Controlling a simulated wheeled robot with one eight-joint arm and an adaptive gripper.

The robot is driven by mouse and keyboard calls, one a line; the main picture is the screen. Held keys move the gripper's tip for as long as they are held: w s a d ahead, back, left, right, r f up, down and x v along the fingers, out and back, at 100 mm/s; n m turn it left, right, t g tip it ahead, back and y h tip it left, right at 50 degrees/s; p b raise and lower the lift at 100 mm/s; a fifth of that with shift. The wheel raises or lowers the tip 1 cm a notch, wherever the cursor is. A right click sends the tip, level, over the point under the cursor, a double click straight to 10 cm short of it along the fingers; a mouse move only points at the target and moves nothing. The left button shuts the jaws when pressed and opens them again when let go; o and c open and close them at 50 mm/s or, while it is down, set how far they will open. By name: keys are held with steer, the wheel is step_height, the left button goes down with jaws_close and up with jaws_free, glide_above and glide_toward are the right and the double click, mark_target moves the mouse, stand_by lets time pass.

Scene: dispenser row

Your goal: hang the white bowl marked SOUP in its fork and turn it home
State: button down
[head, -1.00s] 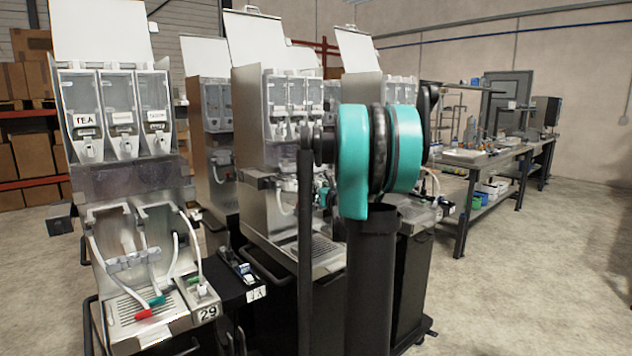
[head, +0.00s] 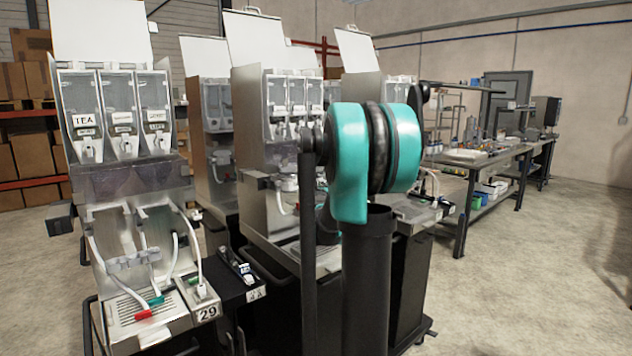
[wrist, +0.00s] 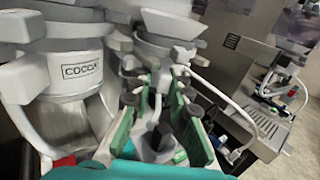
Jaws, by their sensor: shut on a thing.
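In the wrist view, my gripper (wrist: 161,90), with green-lined fingers, is shut on a pale part under a white bowl (wrist: 168,27) at the top middle. No SOUP marking can be read on this bowl. Its far side and its fork are out of sight, so I cannot tell how it sits there. A second white bowl (wrist: 82,72), marked COCOA, hangs close on the left. In the head view my teal arm joint hides the gripper and the bowl.
A white hose (wrist: 210,88) runs just right of my fingers. Another dispenser (wrist: 262,80) stands at the right of the wrist view. In the head view, a dispenser marked TEA (head: 112,110) stands at the left and a workbench (head: 470,160) at the back right. Open floor lies at the right.

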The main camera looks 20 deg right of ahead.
steer(key=shift+w+a, duration=0.25)
steer(key=shift+w, duration=0.05)
steer(key=shift+a, duration=0.2)
steer(key=c, duration=1.3)
jaws_free()
steer(key=shift+w+f, duration=0.1)
steer(key=shift+s+d+f+h, duration=0.1)
steer(key=shift+s+d+h, duration=0.05)
steer(key=shift+s+h, duration=0.2)
steer(key=v, duration=0.7)
steer(key=shift+s, duration=0.3)
